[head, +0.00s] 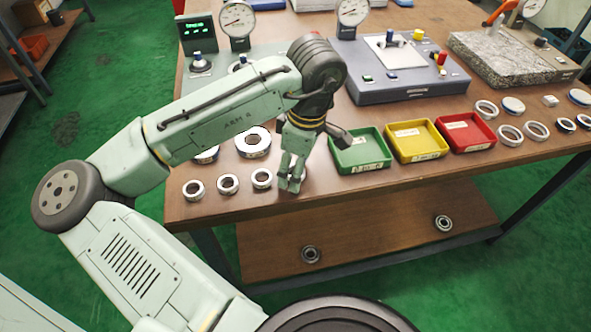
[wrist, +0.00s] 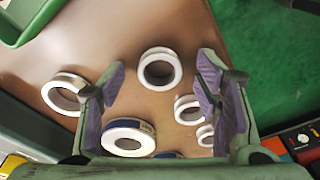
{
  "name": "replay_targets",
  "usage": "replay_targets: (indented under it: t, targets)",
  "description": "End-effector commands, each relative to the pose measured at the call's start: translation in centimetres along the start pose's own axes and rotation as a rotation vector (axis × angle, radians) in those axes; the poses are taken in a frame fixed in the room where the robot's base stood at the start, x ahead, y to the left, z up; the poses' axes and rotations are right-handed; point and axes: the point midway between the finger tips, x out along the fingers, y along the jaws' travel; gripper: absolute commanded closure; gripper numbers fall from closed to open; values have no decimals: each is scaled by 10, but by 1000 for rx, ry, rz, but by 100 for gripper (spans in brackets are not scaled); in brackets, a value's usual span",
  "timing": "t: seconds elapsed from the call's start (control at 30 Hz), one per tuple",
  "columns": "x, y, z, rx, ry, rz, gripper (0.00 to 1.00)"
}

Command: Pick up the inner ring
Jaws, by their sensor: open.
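Several pale metal rings lie flat on the wooden table; which one is the inner ring I cannot tell for sure. In the head view, small rings stand in a front row: left (head: 194,190), middle (head: 228,184) and right (head: 262,179). A larger ring (head: 253,142) lies behind them. My gripper (head: 292,184) points down just right of the row, above the table near its front edge. In the wrist view my gripper (wrist: 163,88) is open and empty, with purple pads. One ring (wrist: 148,69) shows between its fingers, toward the top, apart from both pads.
Green (head: 362,165), yellow (head: 434,154) and red (head: 488,146) trays stand right of my gripper. A grey instrument base (head: 400,92) and dial gauges stand behind. More rings (head: 537,131) lie at the far right. Two bearings rest on the lower shelf (head: 370,245).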

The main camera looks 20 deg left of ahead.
Motion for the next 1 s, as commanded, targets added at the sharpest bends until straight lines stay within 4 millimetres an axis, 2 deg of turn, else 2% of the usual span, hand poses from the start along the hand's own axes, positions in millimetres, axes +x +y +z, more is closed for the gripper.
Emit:
replay_targets:
  t: [0.1, 0.87, 1.0]
  targets:
    - [0, 0, 0, 0, 0, 0, 43]
    - [-1, 0, 0, 0, 0, 0, 93]
    - [-1, 0, 0, 0, 0, 1, 95]
